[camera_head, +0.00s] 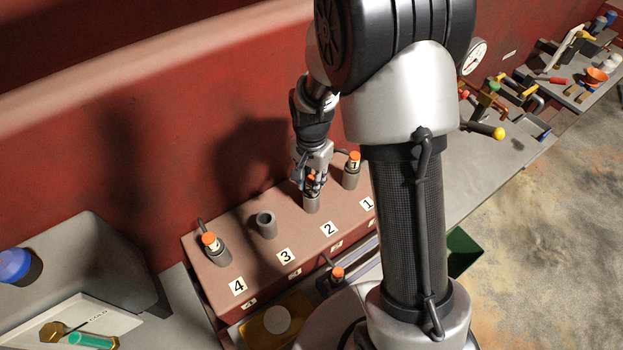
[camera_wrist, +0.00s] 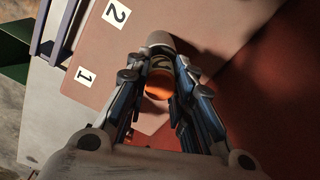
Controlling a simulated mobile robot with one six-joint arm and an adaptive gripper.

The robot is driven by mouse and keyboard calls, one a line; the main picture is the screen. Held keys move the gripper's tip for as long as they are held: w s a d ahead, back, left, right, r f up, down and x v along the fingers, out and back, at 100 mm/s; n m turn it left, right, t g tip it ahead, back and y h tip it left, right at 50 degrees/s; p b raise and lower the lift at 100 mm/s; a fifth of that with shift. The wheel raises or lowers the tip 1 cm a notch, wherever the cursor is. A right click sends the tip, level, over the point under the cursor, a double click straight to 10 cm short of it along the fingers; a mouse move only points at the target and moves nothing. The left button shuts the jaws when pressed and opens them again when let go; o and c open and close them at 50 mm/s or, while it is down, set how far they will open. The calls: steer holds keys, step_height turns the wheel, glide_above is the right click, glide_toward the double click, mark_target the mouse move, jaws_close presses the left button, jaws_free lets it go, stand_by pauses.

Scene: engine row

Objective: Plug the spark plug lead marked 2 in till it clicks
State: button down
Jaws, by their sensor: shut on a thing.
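My gripper (camera_head: 313,180) is shut on the orange-topped lead (camera_wrist: 158,86) above the label 2 (camera_head: 329,229) on the red block (camera_head: 330,200). In the wrist view, my gripper (camera_wrist: 157,72) has one finger on each side of the lead. A grey post (camera_head: 311,203) stands directly under the lead, and it also shows in the wrist view (camera_wrist: 159,40). The lead's lower end meets or nearly meets the post's top; I cannot tell how deep it sits. The fingers hide much of the lead.
Orange-topped leads stand on post 1 (camera_head: 352,168) and post 4 (camera_head: 212,245). Post 3 (camera_head: 266,224) is open and bare. Another orange-topped lead (camera_head: 337,273) lies in front of the block. The red wall (camera_head: 150,110) rises close behind.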

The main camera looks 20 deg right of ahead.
steer(key=shift+f, duration=0.1)
steer(key=c, duration=1.3)
jaws_free()
step_height(320, 180, up, 12)
steer(key=shift+r, duration=0.1)
